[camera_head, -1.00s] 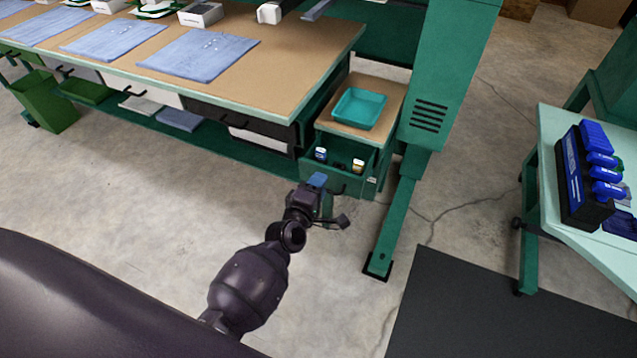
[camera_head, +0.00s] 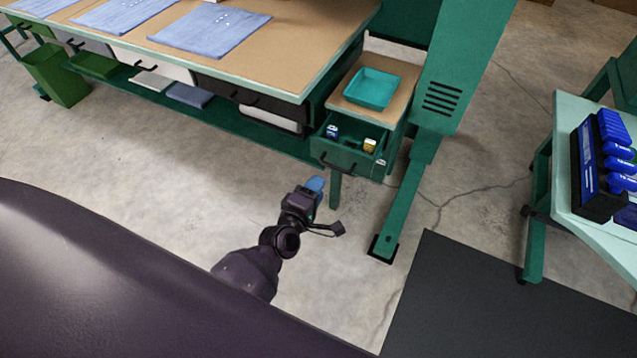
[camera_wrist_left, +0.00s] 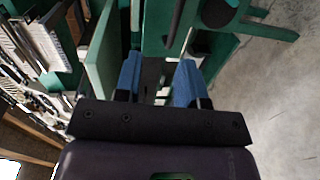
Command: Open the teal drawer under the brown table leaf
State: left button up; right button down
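The teal drawer (camera_head: 350,158) under the brown table leaf (camera_head: 396,108) is pulled out. A blue-and-white bottle (camera_head: 333,131) and a yellow-and-white one (camera_head: 369,145) stand inside it. Its dark bar handle (camera_head: 337,163) is on the front face. My left gripper (camera_head: 315,184) is just in front of and below the drawer, apart from the handle. In the left wrist view its two blue fingers (camera_wrist_left: 158,80) stand apart with nothing visibly held between them. My right gripper is not in view.
A teal tray (camera_head: 371,88) sits on the leaf. A green post (camera_head: 400,210) with a foot stands right of the drawer. The large workbench (camera_head: 290,60) extends left. A cart (camera_head: 560,160) with blue bins is at the right. The floor before the drawer is clear.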

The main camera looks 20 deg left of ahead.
pick_arm(q)
jog(key=s, duration=0.4)
jog(key=shift+s+f, duration=0.1)
jog(key=shift+f, duration=0.3)
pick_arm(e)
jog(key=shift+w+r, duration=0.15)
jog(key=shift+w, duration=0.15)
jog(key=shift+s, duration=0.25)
